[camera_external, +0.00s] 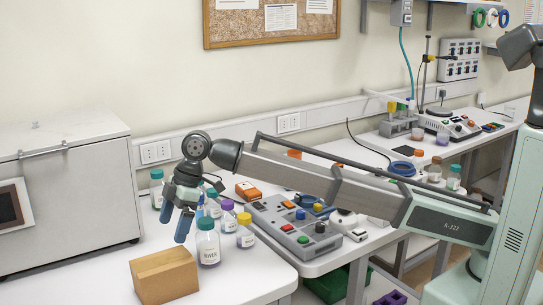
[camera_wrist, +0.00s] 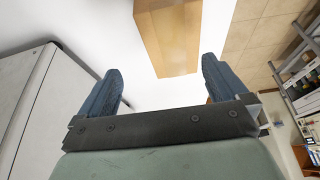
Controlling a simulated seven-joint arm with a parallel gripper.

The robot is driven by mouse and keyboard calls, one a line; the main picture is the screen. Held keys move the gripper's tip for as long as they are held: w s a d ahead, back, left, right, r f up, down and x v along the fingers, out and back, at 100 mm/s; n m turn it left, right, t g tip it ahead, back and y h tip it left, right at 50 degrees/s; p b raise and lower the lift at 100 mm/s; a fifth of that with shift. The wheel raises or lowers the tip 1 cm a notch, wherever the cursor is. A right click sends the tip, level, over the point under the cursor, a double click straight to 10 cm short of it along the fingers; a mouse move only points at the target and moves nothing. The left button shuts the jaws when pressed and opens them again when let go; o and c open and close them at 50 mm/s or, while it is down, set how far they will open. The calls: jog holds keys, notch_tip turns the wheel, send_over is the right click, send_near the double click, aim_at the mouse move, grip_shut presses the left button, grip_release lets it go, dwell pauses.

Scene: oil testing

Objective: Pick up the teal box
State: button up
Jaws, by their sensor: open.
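I see no clearly teal box on the bench in either view. A tan, cardboard-coloured box (camera_external: 165,276) lies on the white bench near its front edge. In the wrist view the tan box (camera_wrist: 172,38) shows at the top, beyond and between my fingertips. My gripper (camera_external: 174,220) is open and empty, with its blue fingers pointing down, above the bench behind the tan box. In the wrist view both fingers of my gripper (camera_wrist: 160,68) are spread with nothing between them.
A labelled bottle with a teal cap (camera_external: 208,243) stands right beside my gripper, with several capped bottles around it. A large grey cabinet (camera_external: 75,195) stands at the left. A grey control box (camera_external: 292,225) is to the right. A green bin (camera_external: 325,287) is below the bench.

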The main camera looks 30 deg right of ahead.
jog(key=w+d+m+t, duration=0.1)
jog(key=w+d+m, duration=0.2)
jog(key=w+d, duration=1.25)
jog(key=w+d+m+t, duration=0.1)
jog(key=w+d, duration=0.5)
jog(key=d, duration=0.3)
jog(key=w+d+m+h, duration=0.1)
jog(key=w+d+m, duration=0.1)
jog(key=w+d, duration=0.65)
jog(key=w+d+m+t, duration=0.1)
jog(key=w+d, duration=0.4)
jog(key=d, duration=0.6)
jog(key=d+h, duration=0.2)
jog(key=d, duration=0.9)
jog(key=s+d+f+n+g+h, duration=0.2)
jog(key=s+d+n+g, duration=0.1)
jog(key=s+d+n, duration=0.15)
jog(key=f, duration=0.8)
jog(key=a+f, duration=0.1)
jog(key=f, duration=0.4)
jog(key=shift+s+f, duration=0.1)
jog(key=shift+s, duration=0.15)
jog(key=shift+c, duration=0.5)
jog(key=c, duration=0.9)
